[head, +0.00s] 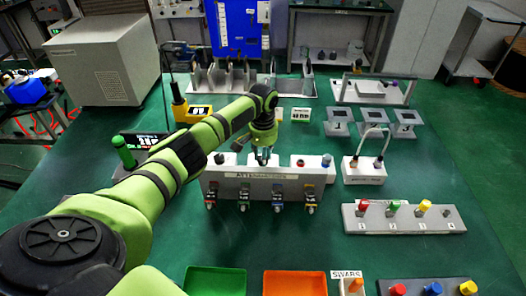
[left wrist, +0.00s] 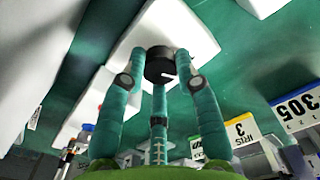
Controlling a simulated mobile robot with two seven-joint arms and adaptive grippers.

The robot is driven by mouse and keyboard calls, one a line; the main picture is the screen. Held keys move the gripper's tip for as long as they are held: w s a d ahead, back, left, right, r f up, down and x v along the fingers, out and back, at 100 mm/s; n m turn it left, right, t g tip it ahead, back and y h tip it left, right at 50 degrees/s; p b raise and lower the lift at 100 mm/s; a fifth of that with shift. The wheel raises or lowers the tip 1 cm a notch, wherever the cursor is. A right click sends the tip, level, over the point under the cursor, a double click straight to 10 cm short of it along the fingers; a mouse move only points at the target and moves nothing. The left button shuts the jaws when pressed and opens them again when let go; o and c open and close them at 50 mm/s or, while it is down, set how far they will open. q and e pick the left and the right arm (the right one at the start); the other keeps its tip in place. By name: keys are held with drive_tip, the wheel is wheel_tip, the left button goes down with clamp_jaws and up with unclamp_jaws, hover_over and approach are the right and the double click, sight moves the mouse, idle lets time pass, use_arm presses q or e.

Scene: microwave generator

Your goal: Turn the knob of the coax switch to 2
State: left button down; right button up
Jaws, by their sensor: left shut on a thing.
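My left gripper (head: 263,155) reaches over the middle white block behind the grey panel. In the left wrist view its three teal fingers (left wrist: 160,80) are closed around a black round knob (left wrist: 160,62) with a short white mark on its rim. The knob sits on a white block (left wrist: 172,28), which I take to be the coax switch. In the head view the gripper hides this knob. I cannot read any position numbers beside it. My right gripper is not in view.
The grey panel (head: 264,189) with several coloured clips stands just in front. White blocks with a black knob (head: 219,158) and with red and blue knobs (head: 313,162) flank the gripper. A cabled white box (head: 364,171) and a numbered peg board (head: 405,218) are at right.

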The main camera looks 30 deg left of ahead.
use_arm(q)
drive_tip(key=shift+w+r+m+p, duration=0.1)
drive_tip(key=shift+m+p, duration=0.45)
drive_tip(key=shift+m, duration=1.75)
drive_tip(key=c, duration=0.9)
unclamp_jaws()
wheel_tip(320, 180, up, 12)
